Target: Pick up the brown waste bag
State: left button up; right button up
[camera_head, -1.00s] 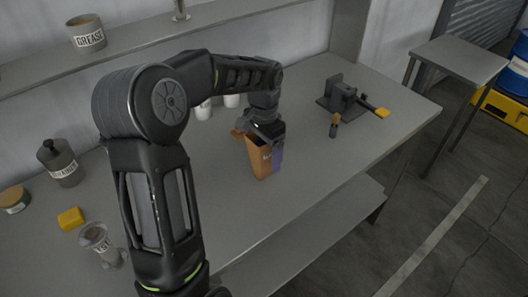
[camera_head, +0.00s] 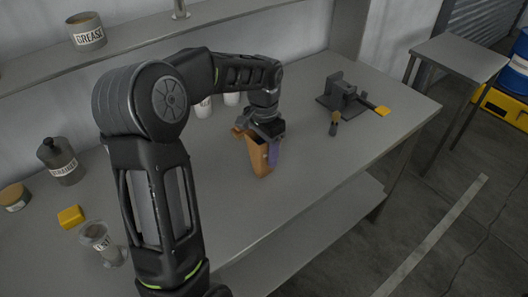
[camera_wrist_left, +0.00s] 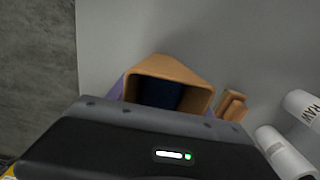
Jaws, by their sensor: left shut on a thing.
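The brown waste bag (camera_head: 258,158) is an open-topped, tapering orange-brown container with a purple side, near the middle of the bench in the head view. My left gripper (camera_head: 266,137) is shut on its upper rim from above. In the left wrist view the bag (camera_wrist_left: 170,72) shows its brown rim and dark inside just beyond the gripper body, which hides its near part and the fingertips. A small brown piece (camera_head: 238,132) sits at its left; I cannot tell whether it is attached. I cannot tell whether the bag's base touches the bench. My right gripper is not in view.
White containers (camera_head: 232,99) stand behind the bag. A dark vise-like fixture (camera_head: 340,95) and a brush-like tool (camera_head: 334,124) lie to the right. A yellow block (camera_head: 70,216) and several jars are at left.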

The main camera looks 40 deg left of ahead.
pick_arm(q)
jog(key=c, duration=0.7)
jog(key=shift+r, duration=0.15)
notch_tip(320, 180, up, 10)
jog(key=shift+f+b, duration=0.1)
jog(key=shift+b, duration=0.5)
